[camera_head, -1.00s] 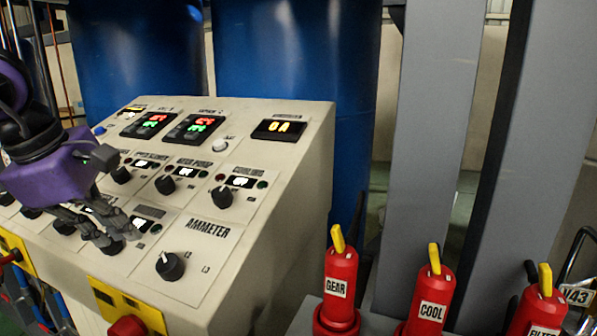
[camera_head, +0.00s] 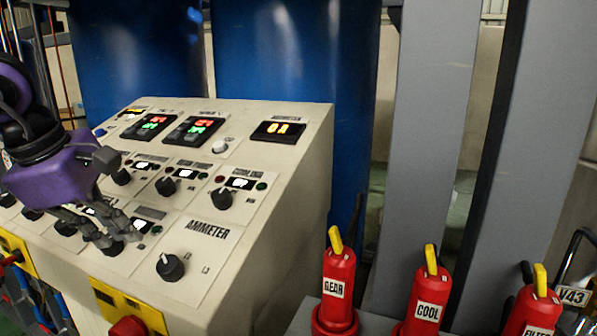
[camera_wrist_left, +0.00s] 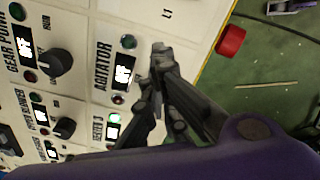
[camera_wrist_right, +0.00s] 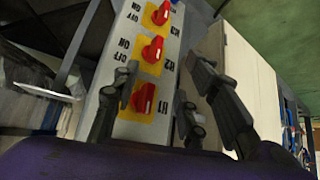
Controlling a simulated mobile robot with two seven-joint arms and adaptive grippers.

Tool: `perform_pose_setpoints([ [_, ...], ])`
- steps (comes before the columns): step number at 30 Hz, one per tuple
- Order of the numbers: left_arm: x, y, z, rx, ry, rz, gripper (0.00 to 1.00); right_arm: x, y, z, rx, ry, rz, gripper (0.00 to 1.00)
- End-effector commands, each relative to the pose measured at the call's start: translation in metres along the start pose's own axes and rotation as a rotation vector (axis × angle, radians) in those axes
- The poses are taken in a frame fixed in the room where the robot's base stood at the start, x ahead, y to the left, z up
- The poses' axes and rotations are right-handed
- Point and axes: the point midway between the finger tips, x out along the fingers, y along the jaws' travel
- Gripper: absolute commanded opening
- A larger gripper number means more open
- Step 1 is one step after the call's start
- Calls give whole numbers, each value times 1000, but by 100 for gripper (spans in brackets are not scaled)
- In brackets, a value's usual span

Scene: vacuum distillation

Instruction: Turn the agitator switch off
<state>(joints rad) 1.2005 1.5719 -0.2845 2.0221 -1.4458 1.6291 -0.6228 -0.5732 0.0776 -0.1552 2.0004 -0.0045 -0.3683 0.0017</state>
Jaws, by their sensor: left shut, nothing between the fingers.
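The agitator panel section, with its AGITATOR label (camera_wrist_left: 103,65) and lit display (camera_wrist_left: 122,72), shows in the left wrist view. A green lamp (camera_wrist_left: 128,41) and a red lamp (camera_wrist_left: 118,99) flank the display. My left gripper (camera_head: 118,240) is shut and empty, its fingertips right at the agitator switch, on the console's lower row. The fingers largely hide the knob in the head view and cover its place in the left wrist view. I cannot tell its setting or whether they touch it. My right gripper (camera_wrist_right: 165,85) is open, with red rotary switches beyond its fingers.
The ammeter knob (camera_head: 170,266) sits right of the left gripper, and the cooling knob (camera_head: 222,198) is above it. A red knob (camera_head: 128,327) on a yellow plate is below. Red handles, including GEAR (camera_head: 338,285) and COOL (camera_head: 427,300), stand at the right.

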Motion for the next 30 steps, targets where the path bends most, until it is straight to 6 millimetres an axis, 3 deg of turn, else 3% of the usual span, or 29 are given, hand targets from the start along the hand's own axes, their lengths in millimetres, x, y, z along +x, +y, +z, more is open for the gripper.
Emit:
perform_pose_setpoints([
  [11, 7, 7, -2, -3, 4, -7, 0, 0, -1, -15, 2, 24, -2, 40],
  [30, 7, 9, 3, -1, 0, -6, 0, -6, 1, -6, 4, 7, 2, 40],
])
